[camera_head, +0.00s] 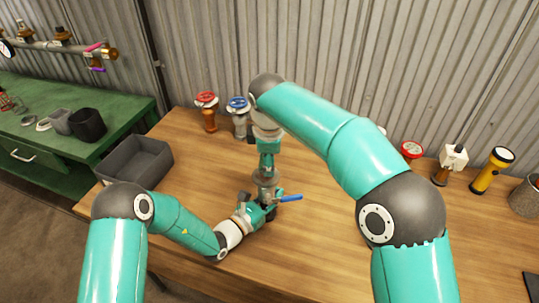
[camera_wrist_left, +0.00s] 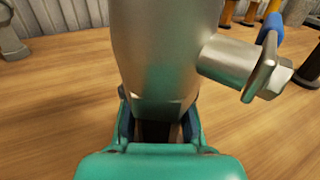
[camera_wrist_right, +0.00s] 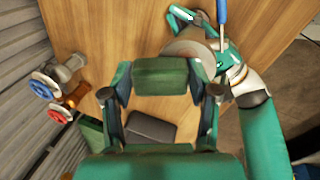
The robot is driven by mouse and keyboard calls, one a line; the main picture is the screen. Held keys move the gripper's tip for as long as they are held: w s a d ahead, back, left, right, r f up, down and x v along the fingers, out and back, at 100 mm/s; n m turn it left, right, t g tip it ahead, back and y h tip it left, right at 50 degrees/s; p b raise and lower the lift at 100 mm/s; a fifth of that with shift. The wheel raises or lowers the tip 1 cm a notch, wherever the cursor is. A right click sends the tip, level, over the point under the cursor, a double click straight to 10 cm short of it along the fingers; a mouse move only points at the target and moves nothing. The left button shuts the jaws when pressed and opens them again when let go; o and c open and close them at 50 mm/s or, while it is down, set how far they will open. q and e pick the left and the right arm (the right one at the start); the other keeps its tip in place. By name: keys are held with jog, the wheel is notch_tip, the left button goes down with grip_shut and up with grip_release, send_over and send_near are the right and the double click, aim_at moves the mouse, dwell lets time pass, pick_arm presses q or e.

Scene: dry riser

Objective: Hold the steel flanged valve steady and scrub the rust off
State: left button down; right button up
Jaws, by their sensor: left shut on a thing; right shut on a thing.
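The steel flanged valve (camera_head: 264,181) stands upright on the wooden table in the head view, its blue lever (camera_head: 288,198) pointing right. My left gripper (camera_head: 258,212) is shut on the valve's lower body; the grey metal body (camera_wrist_left: 165,55) fills the left wrist view between its fingers. My right gripper (camera_head: 267,162) points down just above the valve. In the right wrist view it is shut on a dark green pad (camera_wrist_right: 161,77), with the valve's round flange (camera_wrist_right: 188,45) just beyond the pad. I cannot tell whether the pad touches the flange. No rust is clearly visible.
A grey open bin (camera_head: 135,160) stands at the table's left. Valves with red (camera_head: 206,100) and blue (camera_head: 238,104) handwheels stand along the back. A yellow torch (camera_head: 492,170) is at the right. A green bench (camera_head: 60,170) stands left.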

pick_arm(q)
jog(key=shift+r, duration=0.1)
pick_arm(e)
jog(key=shift+s+f, duration=0.1)
jog(key=shift+s, duration=0.55)
jog(key=shift+w, duration=1.35)
jog(key=shift+s+f, duration=0.1)
jog(key=shift+s, duration=1.2)
jog(key=shift+w, duration=1.25)
jog(key=shift+s, duration=0.1)
jog(key=shift+s+r, duration=0.25)
jog(key=shift+s, duration=0.9)
jog(key=shift+r, duration=0.1)
